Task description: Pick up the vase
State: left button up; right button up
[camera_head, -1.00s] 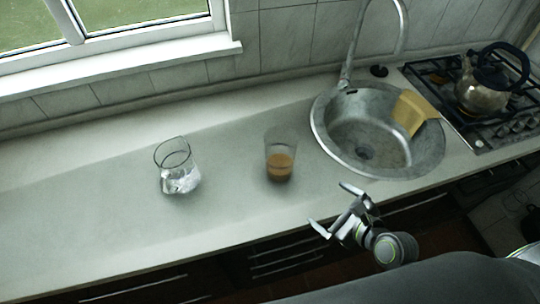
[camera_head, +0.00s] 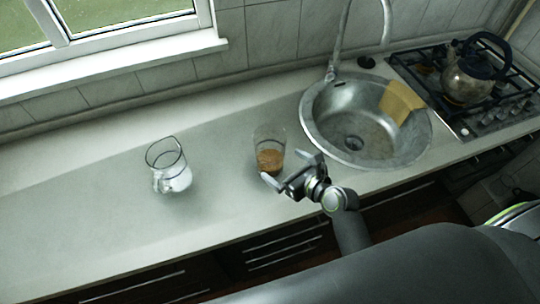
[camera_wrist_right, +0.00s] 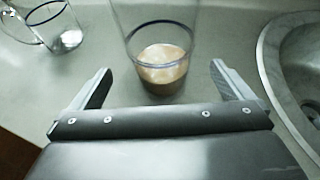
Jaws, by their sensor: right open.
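Two clear glass vessels stand on the counter, and I cannot tell for sure which one is the vase. One holds brown contents (camera_head: 269,158) and stands upright left of the sink. The other vessel (camera_head: 170,172), with whitish clear contents, stands further left. My right gripper (camera_head: 285,168) is open and empty at the near side of the brown-filled glass. In the right wrist view the brown-filled glass (camera_wrist_right: 162,55) is ahead, centred between the open fingers (camera_wrist_right: 160,70). The other vessel (camera_wrist_right: 48,27) is at the upper left there. My left gripper is not in view.
The round metal sink (camera_head: 318,130) with a yellow cloth (camera_head: 400,101) on its rim lies right of the brown-filled glass. A kettle (camera_head: 468,80) stands on the gas hob (camera_head: 500,118). The counter (camera_head: 90,210) left of the vessels is clear.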

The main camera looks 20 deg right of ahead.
aim_at(280, 162)
jog(key=shift+x, duration=1.15)
jog(key=shift+p+x, duration=0.5)
jog(key=shift+x, duration=1.45)
jog(key=shift+d, duration=0.1)
jog(key=c, duration=1.3)
jog(key=shift+r, duration=0.1)
jog(key=shift+c, duration=0.9)
jog(key=shift+w+r, duration=0.1)
jog(key=shift+r+p, duration=0.4)
jog(key=shift+r, duration=4.35)
